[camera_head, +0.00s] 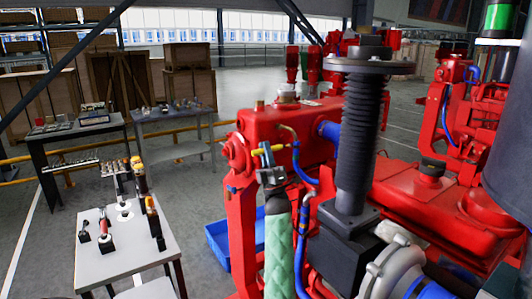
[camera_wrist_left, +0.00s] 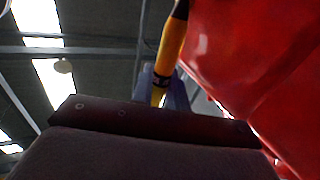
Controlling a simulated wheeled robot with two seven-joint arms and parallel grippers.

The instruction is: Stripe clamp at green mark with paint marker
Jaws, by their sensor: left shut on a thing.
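My left gripper (camera_head: 268,172) is beside the red engine (camera_head: 285,128), at the end of my green-sleeved arm. It is shut on a yellow paint marker (camera_head: 263,151), which sticks out above the jaws, close to the brass fitting and blue hose (camera_head: 297,160). In the left wrist view the yellow marker (camera_wrist_left: 172,48) with a dark band stands between the jaws, with a red surface (camera_wrist_left: 265,60) to its right. I cannot tell whether the marker touches anything. The clamp and green mark cannot be made out. My right gripper is not in view.
A small table (camera_head: 100,265) with upright tools stands at the lower left. A blue bin (camera_head: 216,243) is on the floor beside the engine. A black ribbed column (camera_head: 358,140) and a grey pump casing (camera_head: 392,268) stand close on the right. Workbenches are behind.

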